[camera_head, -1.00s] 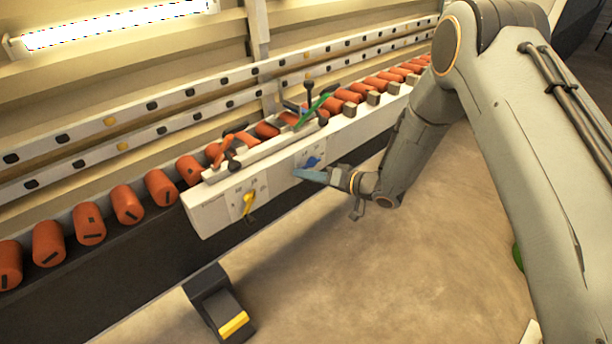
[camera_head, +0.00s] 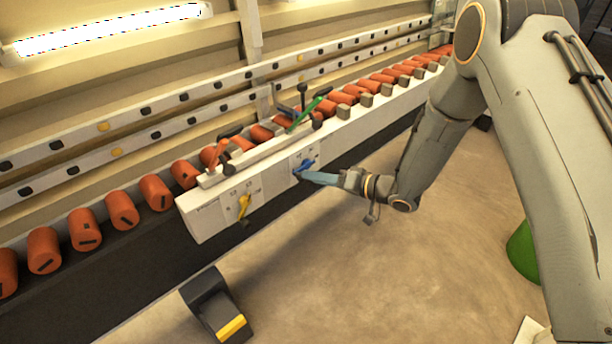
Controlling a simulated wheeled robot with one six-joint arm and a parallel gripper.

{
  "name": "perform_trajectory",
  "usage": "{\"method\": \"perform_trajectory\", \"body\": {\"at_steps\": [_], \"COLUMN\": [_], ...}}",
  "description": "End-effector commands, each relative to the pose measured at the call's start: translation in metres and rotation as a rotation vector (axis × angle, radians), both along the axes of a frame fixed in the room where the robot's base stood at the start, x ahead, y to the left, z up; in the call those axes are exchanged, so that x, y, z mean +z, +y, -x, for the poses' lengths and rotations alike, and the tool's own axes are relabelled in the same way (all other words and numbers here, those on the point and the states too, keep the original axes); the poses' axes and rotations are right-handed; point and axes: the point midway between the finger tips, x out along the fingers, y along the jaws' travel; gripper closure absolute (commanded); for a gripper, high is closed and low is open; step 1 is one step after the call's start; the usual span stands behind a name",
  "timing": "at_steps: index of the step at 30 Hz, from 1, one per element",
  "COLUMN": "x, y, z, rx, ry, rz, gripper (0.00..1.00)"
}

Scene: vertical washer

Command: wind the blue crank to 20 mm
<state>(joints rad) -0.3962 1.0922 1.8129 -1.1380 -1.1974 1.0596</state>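The blue crank (camera_head: 306,165) sits on the front face of the white machine housing (camera_head: 205,222), on a pale scale panel right of the yellow lever. My gripper (camera_head: 303,176) reaches in from the right, its blue-grey fingers pointing left at the crank's lower end. The fingertips overlap the crank in this view; I cannot tell whether they touch or grip it. Whether the fingers are open or shut is too small to see. The scale marks around the blue crank cannot be read.
A yellow lever (camera_head: 244,206) is on the same face, to the left. Orange (camera_head: 216,154) and green (camera_head: 306,115) levers stand on top of the housing. A row of orange rollers runs behind. A black pedal with a yellow tread (camera_head: 231,327) is on the floor.

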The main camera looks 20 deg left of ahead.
Motion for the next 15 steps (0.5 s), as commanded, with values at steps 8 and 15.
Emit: {"method": "perform_trajectory", "body": {"at_steps": [8,15], "x": [0.007,0.007], "y": [-0.023,-0.024], "z": [0.002,0.002], "rx": [-0.001,-0.001], "ry": [0.0,0.0], "rz": [-0.001,-0.001], "gripper": [0.62,0.62]}}
